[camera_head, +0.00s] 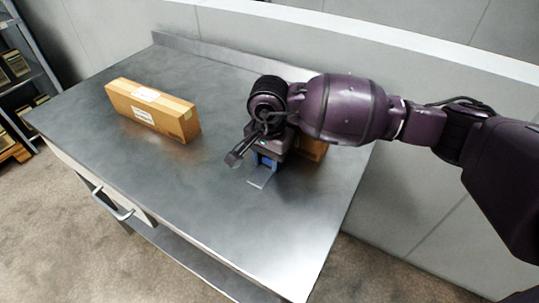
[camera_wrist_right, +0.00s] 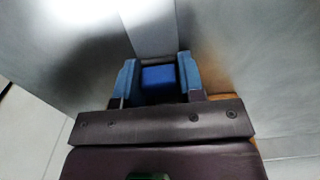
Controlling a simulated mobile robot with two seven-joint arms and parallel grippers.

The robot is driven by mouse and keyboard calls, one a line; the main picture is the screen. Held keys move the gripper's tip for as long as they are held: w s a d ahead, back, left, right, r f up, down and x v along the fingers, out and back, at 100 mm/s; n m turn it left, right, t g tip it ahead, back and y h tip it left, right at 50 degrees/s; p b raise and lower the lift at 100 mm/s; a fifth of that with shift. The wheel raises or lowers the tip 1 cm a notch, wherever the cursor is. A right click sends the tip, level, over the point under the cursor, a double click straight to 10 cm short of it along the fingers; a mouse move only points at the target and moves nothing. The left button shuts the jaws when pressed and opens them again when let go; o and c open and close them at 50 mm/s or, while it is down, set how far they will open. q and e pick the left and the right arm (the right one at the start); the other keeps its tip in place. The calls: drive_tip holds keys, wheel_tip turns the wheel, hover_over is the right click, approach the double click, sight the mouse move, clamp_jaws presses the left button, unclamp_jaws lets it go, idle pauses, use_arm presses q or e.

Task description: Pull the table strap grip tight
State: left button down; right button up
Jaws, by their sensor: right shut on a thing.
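The strap grip is a blue block (camera_wrist_right: 158,80) in the right wrist view, with a pale grey strap (camera_wrist_right: 150,32) running away from it along the metal table. In the head view, the strap's flat pale end (camera_head: 262,179) shows just in front of my right gripper (camera_head: 266,161). My right gripper, also in the wrist view (camera_wrist_right: 158,72), is shut on the blue grip, one blue-grey finger on each side. It points down at the steel table (camera_head: 215,205). The wrist hides much of the grip in the head view. My left gripper is out of view.
A long cardboard box (camera_head: 150,110) with a white label lies on the left of the table. Another brown box (camera_head: 312,149) is partly hidden behind my right wrist. A drawer handle (camera_head: 112,205) sticks out at the front left. The front middle of the tabletop is clear.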

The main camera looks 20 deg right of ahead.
sight(258, 180)
drive_tip(key=shift+s+a, duration=0.3)
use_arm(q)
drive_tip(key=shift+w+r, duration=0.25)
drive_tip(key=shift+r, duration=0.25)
use_arm(e)
drive_tip(key=shift+s+a, duration=0.4)
drive_tip(key=shift+a, duration=0.05)
use_arm(q)
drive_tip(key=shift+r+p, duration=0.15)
drive_tip(key=shift+p, duration=0.3)
use_arm(e)
drive_tip(key=shift+s+a, duration=0.6)
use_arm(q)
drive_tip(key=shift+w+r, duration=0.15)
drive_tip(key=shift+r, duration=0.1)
use_arm(e)
drive_tip(key=shift+s+a, duration=0.4)
drive_tip(key=o, duration=0.9)
